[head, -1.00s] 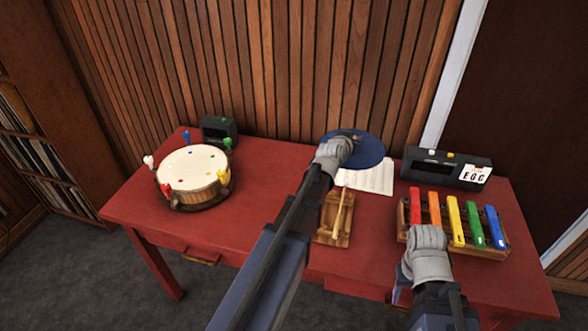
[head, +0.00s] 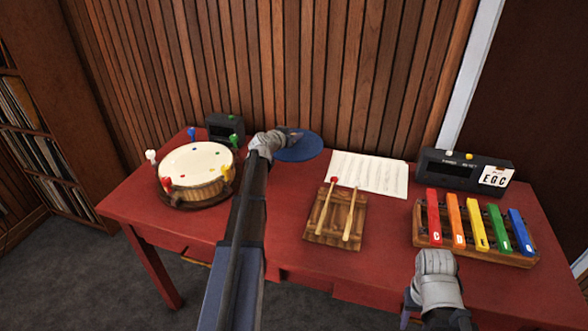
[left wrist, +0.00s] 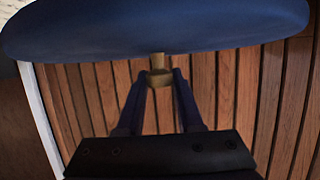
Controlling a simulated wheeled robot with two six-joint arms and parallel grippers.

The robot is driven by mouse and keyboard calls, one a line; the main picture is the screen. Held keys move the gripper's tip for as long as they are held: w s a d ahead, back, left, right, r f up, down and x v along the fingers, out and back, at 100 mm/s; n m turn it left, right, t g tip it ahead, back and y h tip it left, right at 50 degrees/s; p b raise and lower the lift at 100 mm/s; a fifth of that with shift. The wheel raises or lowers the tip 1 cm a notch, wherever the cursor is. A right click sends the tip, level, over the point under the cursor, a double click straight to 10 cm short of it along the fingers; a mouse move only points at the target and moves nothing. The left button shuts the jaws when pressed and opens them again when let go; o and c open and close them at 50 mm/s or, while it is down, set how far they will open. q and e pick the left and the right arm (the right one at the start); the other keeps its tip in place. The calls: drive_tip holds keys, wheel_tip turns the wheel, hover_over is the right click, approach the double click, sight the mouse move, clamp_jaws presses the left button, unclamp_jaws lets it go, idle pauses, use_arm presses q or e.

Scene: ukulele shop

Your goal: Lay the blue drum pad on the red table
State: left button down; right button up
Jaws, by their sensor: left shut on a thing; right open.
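The blue drum pad (head: 302,149) is a flat dark-blue disc near the back of the red table (head: 281,203), close to the wood-slat wall. My left gripper (head: 284,138) is shut on it. In the left wrist view the pad (left wrist: 155,25) fills the top, with a small brass-coloured piece (left wrist: 160,72) between the fingers. I cannot tell whether the pad touches the table. My right gripper (head: 435,262) is at the table's front edge, in front of the xylophone; it is open, its fingers not clearly seen.
A drum (head: 196,172) with coloured pegs stands at left, a small dark box (head: 226,128) behind it. A wooden rest (head: 337,216) with two sticks, sheet music (head: 368,173), a xylophone (head: 500,245) and a dark device (head: 462,170) are to the right. Bare red surface lies between drum and stick rest.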

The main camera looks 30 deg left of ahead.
use_arm(q)
drive_tip(key=shift+f+b, duration=3.05)
drive_tip(key=shift+f, duration=0.1)
drive_tip(key=shift+f, duration=0.1)
drive_tip(key=shift+f+b, duration=1.9)
drive_tip(key=shift+b, duration=0.15)
drive_tip(key=c, duration=0.5)
unclamp_jaws()
drive_tip(key=shift+r, duration=0.1)
drive_tip(key=shift+c, duration=0.2)
drive_tip(key=shift+r+p, duration=0.2)
drive_tip(key=shift+p, duration=0.1)
drive_tip(key=p+v, duration=0.4)
drive_tip(key=v, duration=0.8)
drive_tip(key=shift+d+f, duration=0.1)
drive_tip(key=shift+d, duration=0.05)
